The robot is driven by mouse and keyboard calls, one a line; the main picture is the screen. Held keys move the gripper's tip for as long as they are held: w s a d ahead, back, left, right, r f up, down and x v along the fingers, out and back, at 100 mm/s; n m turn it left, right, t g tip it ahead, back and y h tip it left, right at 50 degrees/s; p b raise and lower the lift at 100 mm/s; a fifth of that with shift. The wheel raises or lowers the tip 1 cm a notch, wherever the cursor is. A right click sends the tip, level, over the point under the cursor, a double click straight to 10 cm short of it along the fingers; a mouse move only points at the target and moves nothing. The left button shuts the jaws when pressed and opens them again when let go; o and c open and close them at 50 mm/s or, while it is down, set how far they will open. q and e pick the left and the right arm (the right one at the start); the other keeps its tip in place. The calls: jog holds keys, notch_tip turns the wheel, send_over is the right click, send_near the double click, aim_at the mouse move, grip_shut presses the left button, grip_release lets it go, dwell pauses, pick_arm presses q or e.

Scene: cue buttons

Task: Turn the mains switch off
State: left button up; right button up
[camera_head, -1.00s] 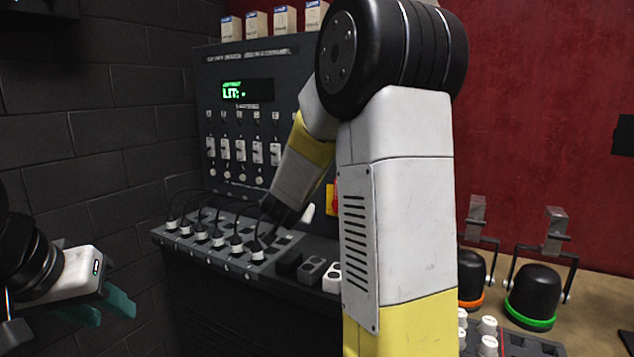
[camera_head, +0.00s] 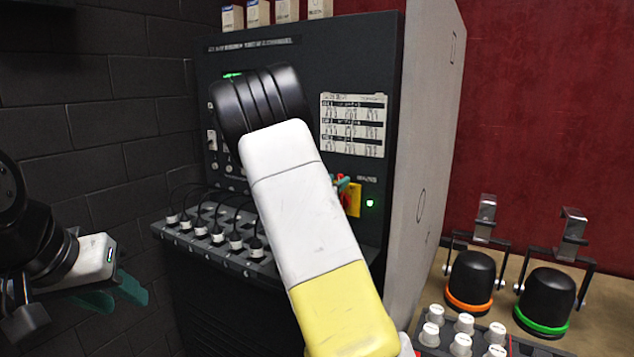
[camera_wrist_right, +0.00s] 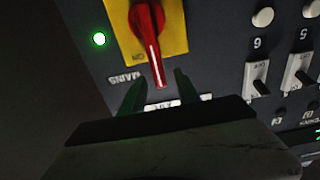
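The mains switch has a red handle (camera_wrist_right: 148,40) on a yellow plate (camera_wrist_right: 175,30), beside the printed words MAINS and ON. In the head view the yellow plate (camera_head: 354,200) shows at the lower right of the dark cabinet. My right gripper (camera_wrist_right: 158,80) is open, its green fingers on either side of the handle's tip in the wrist view; I cannot tell whether they touch it. In the head view my right arm hides most of that gripper; a teal bit (camera_head: 343,182) shows by the plate. My left gripper (camera_head: 122,294) is open and empty at lower left.
A green lamp (camera_head: 370,203) is lit beside the switch. Plugs with black cables (camera_head: 217,237) stand on the cabinet's ledge. Two black domes with orange (camera_head: 471,283) and green (camera_head: 545,302) rings stand on the right bench.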

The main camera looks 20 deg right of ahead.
jog(key=shift+w+d, duration=0.15)
jog(key=shift+d, duration=0.05)
jog(key=shift+c, duration=0.2)
grip_shut()
dwell(1.2)
